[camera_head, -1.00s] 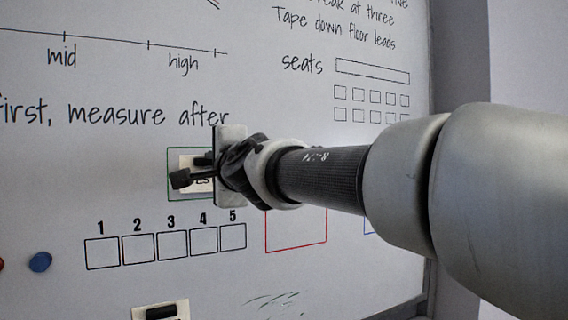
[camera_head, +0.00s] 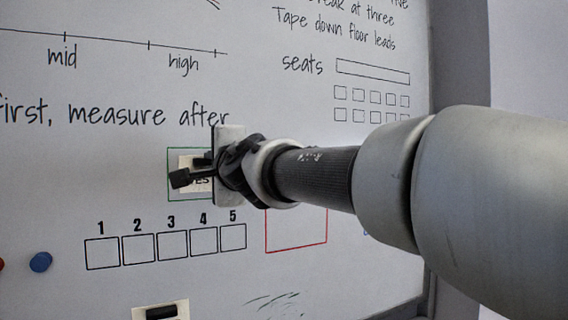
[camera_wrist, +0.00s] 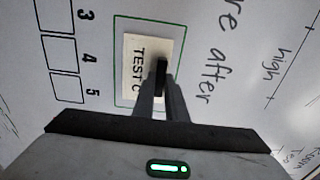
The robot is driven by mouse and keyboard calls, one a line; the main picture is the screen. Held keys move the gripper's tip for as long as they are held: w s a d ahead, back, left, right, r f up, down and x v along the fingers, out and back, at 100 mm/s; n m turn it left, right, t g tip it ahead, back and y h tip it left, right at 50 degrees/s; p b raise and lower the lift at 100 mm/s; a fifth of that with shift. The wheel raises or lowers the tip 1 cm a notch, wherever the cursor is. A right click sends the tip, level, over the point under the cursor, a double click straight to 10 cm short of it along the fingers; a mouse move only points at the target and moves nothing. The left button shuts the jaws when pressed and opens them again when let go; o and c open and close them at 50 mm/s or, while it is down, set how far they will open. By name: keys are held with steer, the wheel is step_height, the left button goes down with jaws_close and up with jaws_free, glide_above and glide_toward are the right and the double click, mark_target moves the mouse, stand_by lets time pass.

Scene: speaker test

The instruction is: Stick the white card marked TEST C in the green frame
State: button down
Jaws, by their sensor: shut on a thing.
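The white card marked TEST C (camera_wrist: 131,50) lies inside the green frame (camera_wrist: 150,19) in the wrist view, with bare board showing around it. It looks flat to the board, but I cannot tell whether it touches. My gripper (camera_wrist: 160,88) is shut on the black grip (camera_wrist: 161,66) on the card's face. In the head view my gripper (camera_head: 191,170) covers much of the card (camera_head: 186,162) and the right side of the green frame (camera_head: 168,176).
Numbered boxes (camera_head: 172,244) run below the green frame. A red frame (camera_head: 297,254) is to the right, partly behind my arm. Another white card (camera_head: 140,314) with a black grip is at the bottom edge. A blue magnet (camera_head: 41,262) is at left.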

steer(key=shift+w+a, duration=0.1)
stand_by(0.3)
steer(key=c, duration=1.3)
jaws_free()
steer(key=p+v, duration=0.1)
steer(key=v, duration=0.6)
